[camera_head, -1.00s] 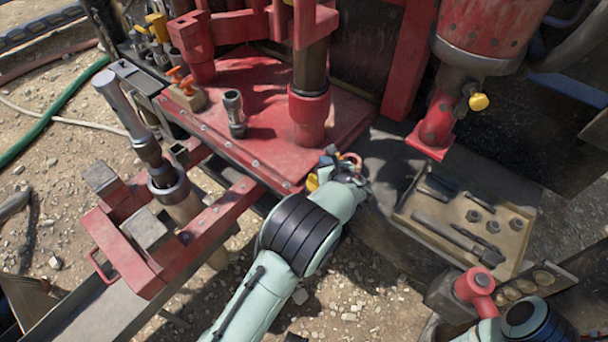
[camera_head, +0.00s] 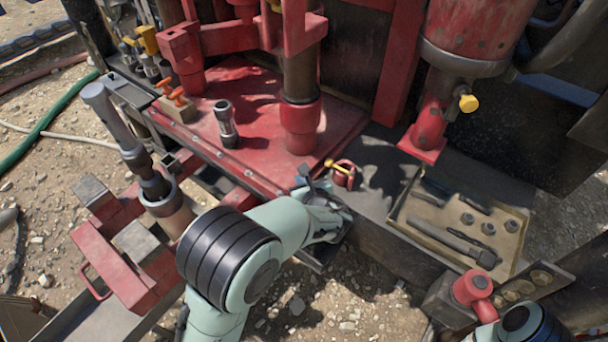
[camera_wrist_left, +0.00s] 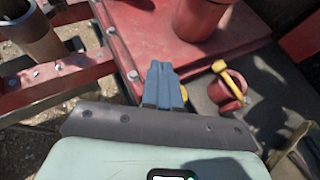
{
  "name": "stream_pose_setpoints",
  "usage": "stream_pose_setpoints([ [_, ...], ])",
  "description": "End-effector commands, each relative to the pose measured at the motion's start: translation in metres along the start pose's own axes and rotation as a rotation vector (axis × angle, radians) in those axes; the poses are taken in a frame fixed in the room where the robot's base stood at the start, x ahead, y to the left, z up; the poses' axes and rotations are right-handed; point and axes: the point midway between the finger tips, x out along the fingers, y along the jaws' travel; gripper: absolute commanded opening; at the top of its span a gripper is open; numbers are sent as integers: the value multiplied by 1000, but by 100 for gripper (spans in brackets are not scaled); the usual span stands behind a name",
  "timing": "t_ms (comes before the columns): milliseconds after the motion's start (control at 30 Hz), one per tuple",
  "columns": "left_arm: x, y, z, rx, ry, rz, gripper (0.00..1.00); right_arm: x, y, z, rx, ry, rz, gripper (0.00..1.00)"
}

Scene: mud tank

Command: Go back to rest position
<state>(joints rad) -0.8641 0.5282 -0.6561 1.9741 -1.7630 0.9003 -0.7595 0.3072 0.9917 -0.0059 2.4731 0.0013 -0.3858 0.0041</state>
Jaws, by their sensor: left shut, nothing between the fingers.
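My left gripper (camera_head: 305,178) is at the front edge of the red platform (camera_head: 262,135), just left of a small red piece with a yellow handle. In the left wrist view its blue-grey fingers (camera_wrist_left: 162,82) are together with nothing between them. The red piece with the yellow handle (camera_head: 342,174) stands on the dark ledge, apart from the fingers; it also shows in the left wrist view (camera_wrist_left: 228,92). My right gripper is not in view.
A tray (camera_head: 415,222) with several tools and fittings lies on the dark ledge to the right. A metal cylinder (camera_head: 226,125) and a block with orange handles (camera_head: 178,106) stand on the platform. A slanted pipe (camera_head: 125,140) rises at the left.

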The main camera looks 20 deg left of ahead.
Motion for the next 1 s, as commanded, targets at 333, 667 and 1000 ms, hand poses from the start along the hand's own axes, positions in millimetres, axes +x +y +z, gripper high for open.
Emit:
stream_pose_setpoints([
  [333,6,8,-18,-23,57,23,0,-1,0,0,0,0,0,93],
  [667,0,96,-217,-454,656,389,0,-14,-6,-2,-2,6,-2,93],
  [1000,-112,150,-382,-1587,984,1309,0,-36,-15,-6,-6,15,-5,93],
])
